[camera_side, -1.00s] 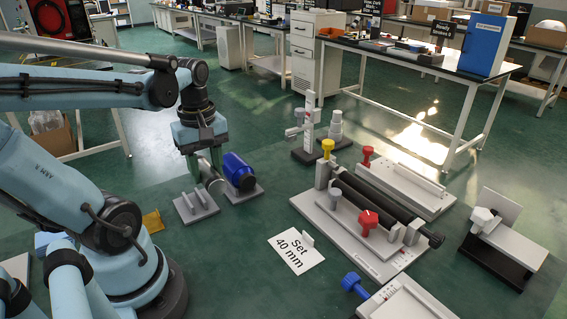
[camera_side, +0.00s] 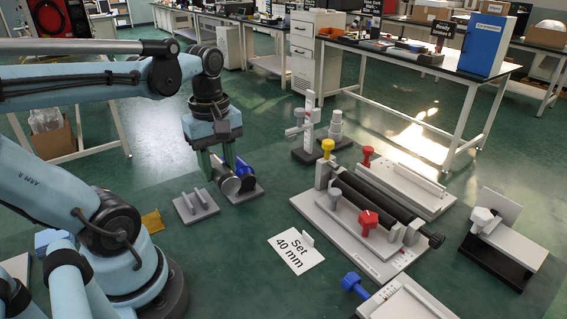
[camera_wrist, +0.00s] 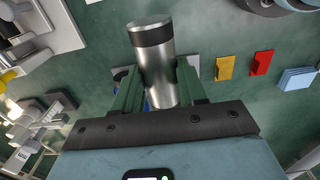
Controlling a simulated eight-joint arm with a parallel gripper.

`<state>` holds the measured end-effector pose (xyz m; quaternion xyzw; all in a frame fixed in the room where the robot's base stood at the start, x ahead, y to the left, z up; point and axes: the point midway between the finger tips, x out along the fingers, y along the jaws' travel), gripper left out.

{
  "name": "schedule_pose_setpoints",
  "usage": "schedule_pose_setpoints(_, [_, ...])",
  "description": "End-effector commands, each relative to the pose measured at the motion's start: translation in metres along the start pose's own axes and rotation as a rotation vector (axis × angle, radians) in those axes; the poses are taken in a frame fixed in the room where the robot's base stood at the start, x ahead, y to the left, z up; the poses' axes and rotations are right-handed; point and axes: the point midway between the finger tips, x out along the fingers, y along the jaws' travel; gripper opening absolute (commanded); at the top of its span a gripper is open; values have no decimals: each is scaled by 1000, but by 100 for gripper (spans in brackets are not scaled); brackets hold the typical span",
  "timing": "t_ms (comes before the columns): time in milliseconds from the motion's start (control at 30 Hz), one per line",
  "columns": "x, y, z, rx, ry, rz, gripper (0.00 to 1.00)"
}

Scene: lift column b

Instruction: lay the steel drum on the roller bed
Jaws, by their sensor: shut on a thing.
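The steel drum (camera_wrist: 155,70), a silver cylinder with a dark band near one end, is between the two green fingers of my gripper (camera_wrist: 155,88) in the wrist view. In the side view, my gripper (camera_side: 222,165) points down at left centre, with the round end of the steel drum (camera_side: 230,185) showing below it. The drum appears above the grey stands, in front of a blue drum (camera_side: 245,167) that it partly hides. The roller bed (camera_side: 325,208), a grey base with dark parallel rollers (camera_side: 385,207), lies to the right, with nothing on the rollers.
A grey stand with upright fins (camera_side: 196,207) is empty. The roller bed carries a yellow knob (camera_side: 328,146) and a red knob (camera_side: 368,219). A card reading "Set 40 mm" (camera_side: 295,252) lies before it. A post gauge (camera_side: 308,135) stands behind. Floor between stands and bed is clear.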

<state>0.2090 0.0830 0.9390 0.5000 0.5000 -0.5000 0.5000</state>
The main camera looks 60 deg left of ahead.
Motion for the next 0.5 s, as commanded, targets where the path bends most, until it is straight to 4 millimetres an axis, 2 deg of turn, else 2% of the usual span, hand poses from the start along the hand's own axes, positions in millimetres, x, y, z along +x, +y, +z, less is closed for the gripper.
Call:
schedule_pose_setpoints(133, [-2,4,0,1,0,0,0])
schedule_pose_setpoints(267, [-10,21,1,4,0,0,0])
schedule_pose_setpoints(500, [-28,80,11,6,0,0,0])
